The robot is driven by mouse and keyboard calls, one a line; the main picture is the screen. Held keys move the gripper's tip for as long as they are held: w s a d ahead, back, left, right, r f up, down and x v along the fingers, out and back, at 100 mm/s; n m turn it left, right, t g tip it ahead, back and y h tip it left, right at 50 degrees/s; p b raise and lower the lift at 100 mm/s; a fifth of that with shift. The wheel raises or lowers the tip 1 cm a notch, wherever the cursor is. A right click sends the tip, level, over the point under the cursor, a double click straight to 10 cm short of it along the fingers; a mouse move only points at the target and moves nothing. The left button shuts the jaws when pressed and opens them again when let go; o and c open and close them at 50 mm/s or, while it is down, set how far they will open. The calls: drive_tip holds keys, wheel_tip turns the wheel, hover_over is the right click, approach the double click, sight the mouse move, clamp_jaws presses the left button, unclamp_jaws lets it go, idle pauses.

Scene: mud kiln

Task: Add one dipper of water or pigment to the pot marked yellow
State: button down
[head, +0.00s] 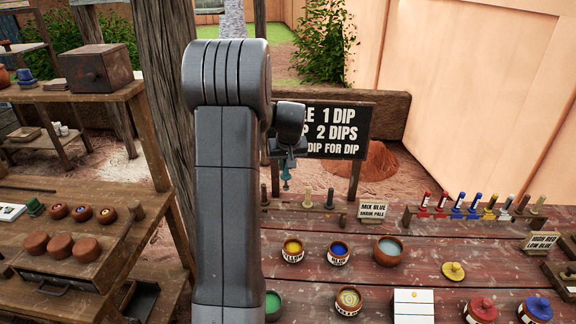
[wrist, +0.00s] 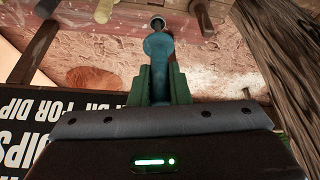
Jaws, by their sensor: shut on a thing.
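My gripper (head: 287,158) is shut on a slim teal tool (head: 286,178), apparently the dipper, which hangs below it in the head view. In the wrist view the teal tool (wrist: 159,60) sits between the two green fingers. The gripper is above the far side of the red plank table, in front of the sign. A pot with yellow contents (head: 293,247) has a partly legible label. Right of it stand a pot with blue contents (head: 339,250) and a bowl of greyish liquid (head: 388,250). Whether the dipper holds liquid cannot be seen.
A dark sign (head: 335,132) about dips stands behind the table. A small "mix blue" card (head: 373,211) and a peg rack (head: 306,208) line its back edge. A patterned pot (head: 348,300), a white box (head: 413,305) and lidded pots (head: 481,309) stand nearer. A wooden post (head: 165,110) is left.

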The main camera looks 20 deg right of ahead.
sight(286, 187)
drive_tip(key=shift+w+f, duration=0.2)
drive_tip(key=shift+f+b, duration=1.8)
drive_tip(key=shift+f, duration=0.95)
drive_tip(key=shift+s+b, duration=0.1)
drive_tip(key=shift+b, duration=0.25)
drive_tip(key=shift+f+b, duration=0.4)
drive_tip(key=shift+f, duration=0.2)
drive_tip(key=shift+f, duration=0.2)
drive_tip(key=shift+f+b, duration=0.5)
drive_tip(key=shift+b, duration=0.05)
drive_tip(key=shift+f, duration=0.25)
drive_tip(key=shift+f+b, duration=0.5)
drive_tip(key=shift+b, duration=0.15)
drive_tip(key=shift+f, duration=0.25)
